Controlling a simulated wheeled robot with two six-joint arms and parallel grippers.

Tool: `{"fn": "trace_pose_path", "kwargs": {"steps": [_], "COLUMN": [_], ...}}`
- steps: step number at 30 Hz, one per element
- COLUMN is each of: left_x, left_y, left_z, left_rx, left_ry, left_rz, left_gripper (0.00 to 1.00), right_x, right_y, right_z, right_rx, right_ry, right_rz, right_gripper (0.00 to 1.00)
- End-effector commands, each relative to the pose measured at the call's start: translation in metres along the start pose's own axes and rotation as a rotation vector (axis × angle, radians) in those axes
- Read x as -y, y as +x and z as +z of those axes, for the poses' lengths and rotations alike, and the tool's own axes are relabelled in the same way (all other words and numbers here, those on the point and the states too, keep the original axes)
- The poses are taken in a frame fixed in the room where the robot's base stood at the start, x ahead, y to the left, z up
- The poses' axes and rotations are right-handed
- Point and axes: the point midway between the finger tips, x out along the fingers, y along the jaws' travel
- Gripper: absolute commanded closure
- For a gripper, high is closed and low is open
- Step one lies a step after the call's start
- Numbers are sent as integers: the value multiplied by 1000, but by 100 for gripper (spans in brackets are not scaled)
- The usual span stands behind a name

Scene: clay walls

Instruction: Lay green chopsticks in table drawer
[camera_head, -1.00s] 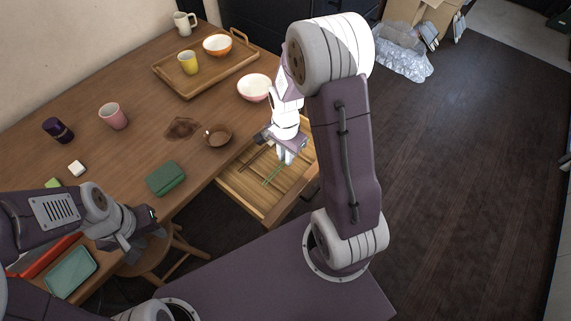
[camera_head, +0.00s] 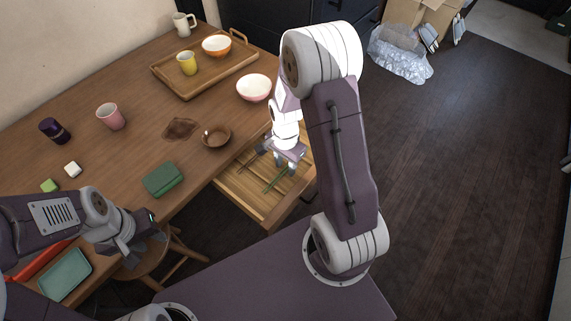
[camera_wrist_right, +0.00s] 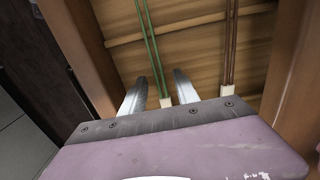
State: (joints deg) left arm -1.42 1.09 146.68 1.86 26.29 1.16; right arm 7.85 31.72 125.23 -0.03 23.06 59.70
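The green chopsticks (camera_head: 276,183) lie in the open wooden table drawer (camera_head: 243,198). In the right wrist view the green chopsticks (camera_wrist_right: 151,40) rest on the drawer floor, with a pale end piece near my fingers. My right gripper (camera_head: 278,166) is over the drawer, its fingers spread and empty. In the right wrist view my right gripper (camera_wrist_right: 159,88) has one finger on each side of the chopsticks' line. My left gripper (camera_head: 147,248) is at the table's front edge, seemingly open with nothing in it.
Brown chopsticks (camera_wrist_right: 231,45) lie beside the green ones. A stool (camera_head: 150,268) stands below the left gripper.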

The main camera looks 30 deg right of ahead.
Motion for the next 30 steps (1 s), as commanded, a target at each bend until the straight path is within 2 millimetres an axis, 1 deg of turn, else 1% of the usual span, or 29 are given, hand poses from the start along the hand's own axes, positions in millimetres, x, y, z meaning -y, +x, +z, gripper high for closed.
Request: {"fn": "trace_pose_path", "kwargs": {"steps": [2, 5, 8, 9, 12, 15, 18, 21, 26, 28, 29, 30], "left_x": [0, 0, 0, 0, -1, -1, -1, -1, -1, -1, -1, -1], "left_y": [-1, -6, -16, -20, -29, -35, -39, -41, -40, -40, -40, -40], "left_z": [0, -1, -2, -2, -3, -4, -4, -4, -4, -4, -4, -4], "left_rx": [0, 0, 0, 0, 0, 0, 0, 0, 0, 0, 0, 0], "left_ry": [0, 0, 0, 0, 0, 0, 0, 0, 0, 0, 0, 0], "left_rz": [0, 0, 0, 0, 0, 0, 0, 0, 0, 0, 0, 0], "left_gripper": [64, 64, 64, 64, 64, 64, 64, 64, 64, 64, 64, 64], "right_x": [0, 0, 1, 1, 1, 1, 1, 0, -1, -4, -8, -14], "right_y": [-1, -12, -37, -49, -76, -98, -114, -122, -124, -125, -126, -127], "right_z": [0, 0, -1, -1, -1, 0, -1, 0, 1, 9, 16, 26], "right_rx": [0, -1, -3, -3, -3, -2, -2, -1, 0, -4, -7, -13], "right_ry": [0, 0, 0, 0, 0, 0, 0, 0, -10, -110, -194, -333], "right_rz": [0, -2, -5, -5, -5, -3, -3, -2, 0, -10, -16, -27], "right_gripper": [63, 63, 63, 63, 63, 63, 63, 63, 63, 63, 63, 63]}}
